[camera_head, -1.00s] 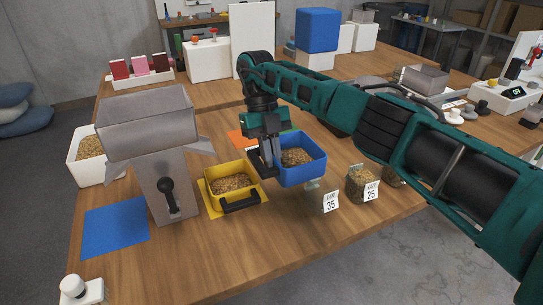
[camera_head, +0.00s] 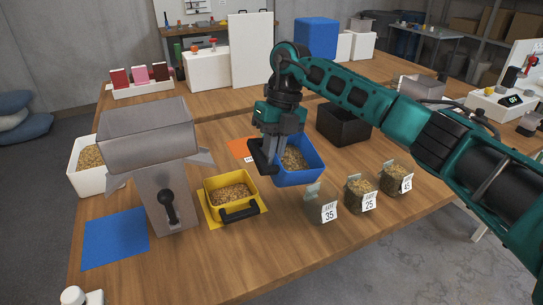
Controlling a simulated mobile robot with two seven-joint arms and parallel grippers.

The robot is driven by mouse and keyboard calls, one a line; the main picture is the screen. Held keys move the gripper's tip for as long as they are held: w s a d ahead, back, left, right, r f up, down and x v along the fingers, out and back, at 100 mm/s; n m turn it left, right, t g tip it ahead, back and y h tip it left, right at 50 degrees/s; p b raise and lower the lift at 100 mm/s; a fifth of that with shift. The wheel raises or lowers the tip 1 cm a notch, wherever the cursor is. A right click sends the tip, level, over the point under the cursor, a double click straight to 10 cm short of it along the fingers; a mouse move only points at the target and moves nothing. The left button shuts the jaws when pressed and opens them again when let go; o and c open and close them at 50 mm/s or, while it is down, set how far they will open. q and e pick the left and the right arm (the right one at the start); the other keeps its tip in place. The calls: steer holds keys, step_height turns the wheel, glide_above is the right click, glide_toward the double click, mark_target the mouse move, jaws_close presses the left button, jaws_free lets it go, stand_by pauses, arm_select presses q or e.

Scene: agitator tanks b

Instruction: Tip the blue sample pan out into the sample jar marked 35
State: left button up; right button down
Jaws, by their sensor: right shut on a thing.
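The blue sample pan (camera_head: 302,177) holds brown grain and is near the middle of the view. My right gripper (camera_head: 264,158) is shut on its left side. The pan looks close to level, just behind and left of the sample jar marked 35 (camera_head: 319,205). How high it is above the table is hard to tell. The jar is clear, stands upright and looks empty, with a white label on its front. My left gripper is not in view.
Jars marked 25 (camera_head: 361,192) and 45 (camera_head: 396,176), both with grain, stand to the right. A yellow pan (camera_head: 213,203) with grain sits left on a yellow mat. A grey hopper machine (camera_head: 150,150) stands further left. A black bin (camera_head: 342,128) stands behind the jars.

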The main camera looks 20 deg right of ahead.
steer(key=shift+r, duration=0.15)
stand_by(0.3)
steer(key=shift+d+r+t, duration=0.1)
steer(key=shift+t, duration=0.2)
steer(key=shift+s+r+y, duration=0.1)
steer(key=shift+r+y, duration=0.15)
steer(key=shift+y, duration=0.25)
steer(key=shift+d+b, duration=0.1)
steer(key=shift+b, duration=0.35)
steer(key=shift+s+r+t, duration=0.1)
steer(key=shift+t, duration=0.3)
steer(key=shift+s+d+r+y+b, duration=0.1)
steer(key=shift+r+y+b, duration=0.2)
steer(key=shift+y, duration=0.1)
